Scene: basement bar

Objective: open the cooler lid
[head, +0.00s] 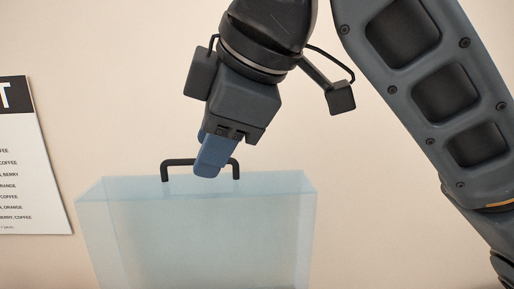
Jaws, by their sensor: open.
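The cooler (200,240) is a pale blue, see-through box in the lower middle of the head view. Its flat top, which looks like the lid (275,187), appears closed. A black bar handle (178,162) stands up from the top. My gripper (209,168) points down at the handle, with its blue fingers in front of the bar's middle part. The fingers overlap in this view, and I cannot tell whether they straddle the bar or touch it. The gripper is open. The cooler's base is out of view.
A white sign (30,170) with a black header and printed lines hangs on the beige wall (110,60) at the left. My arm fills the upper right. The space to the left of the gripper, above the cooler, is clear.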

